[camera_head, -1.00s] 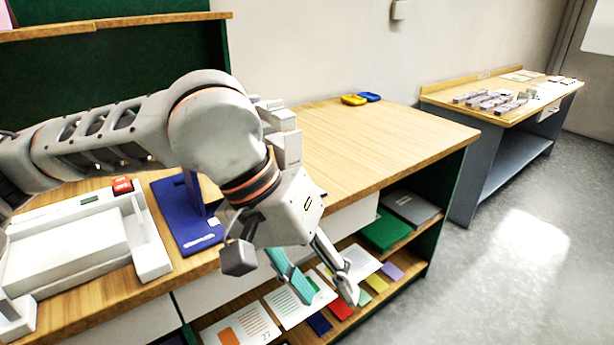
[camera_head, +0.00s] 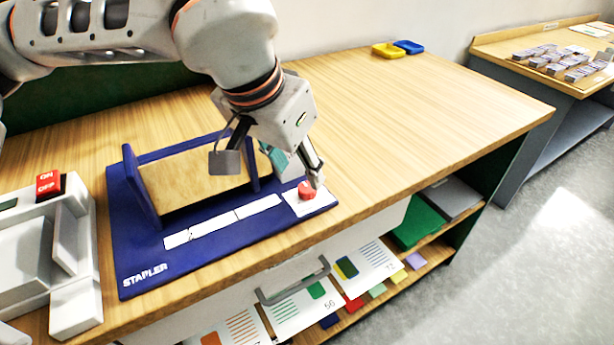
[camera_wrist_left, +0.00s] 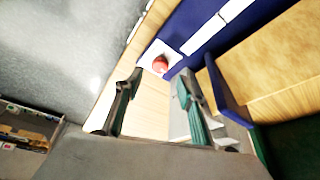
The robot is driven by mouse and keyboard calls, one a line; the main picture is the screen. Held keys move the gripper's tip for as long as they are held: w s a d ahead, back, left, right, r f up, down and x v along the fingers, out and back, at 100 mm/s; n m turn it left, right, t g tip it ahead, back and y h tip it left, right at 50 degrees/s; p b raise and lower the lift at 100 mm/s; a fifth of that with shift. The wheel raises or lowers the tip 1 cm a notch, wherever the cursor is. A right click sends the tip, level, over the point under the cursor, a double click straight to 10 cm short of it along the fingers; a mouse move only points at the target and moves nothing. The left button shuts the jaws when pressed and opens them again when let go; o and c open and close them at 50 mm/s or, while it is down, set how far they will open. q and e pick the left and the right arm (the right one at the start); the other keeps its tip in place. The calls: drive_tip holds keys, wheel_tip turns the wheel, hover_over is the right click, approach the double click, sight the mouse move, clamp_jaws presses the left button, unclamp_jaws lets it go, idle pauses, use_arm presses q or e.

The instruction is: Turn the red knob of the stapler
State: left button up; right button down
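The blue stapler (camera_head: 150,262), lettered STAPLER, lies on the wooden worktop. Its red knob (camera_head: 307,190) sits on a white square at the right end of its base. In the left wrist view the round red knob (camera_wrist_left: 160,64) shows just beyond the fingertips. My left gripper (camera_head: 297,173) points down at the knob, very close to it. Its two fingers (camera_wrist_left: 160,77) are spread apart with nothing seen between them. I cannot tell whether a fingertip touches the knob. My right gripper is in no view.
A white machine with a red ON/OFF switch (camera_head: 49,185) stands left of the stapler. Yellow (camera_head: 388,50) and blue (camera_head: 409,46) trays lie at the back. The worktop (camera_head: 420,110) right of the stapler is clear. A drawer handle (camera_head: 292,283) protrudes below the front edge.

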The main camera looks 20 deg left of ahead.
sight(307, 188)
use_arm(q)
drive_tip(key=x, duration=0.4)
drive_tip(key=shift+f+b, duration=0.3)
drive_tip(key=shift+b, duration=0.1)
drive_tip(key=shift+w+d+f, duration=0.1)
drive_tip(key=shift+w+f, duration=0.05)
drive_tip(key=shift+f, duration=0.15)
drive_tip(key=shift+w+f, duration=0.15)
drive_tip(key=shift+f, duration=0.15)
drive_tip(key=shift+c, duration=0.3)
drive_tip(key=c, duration=1)
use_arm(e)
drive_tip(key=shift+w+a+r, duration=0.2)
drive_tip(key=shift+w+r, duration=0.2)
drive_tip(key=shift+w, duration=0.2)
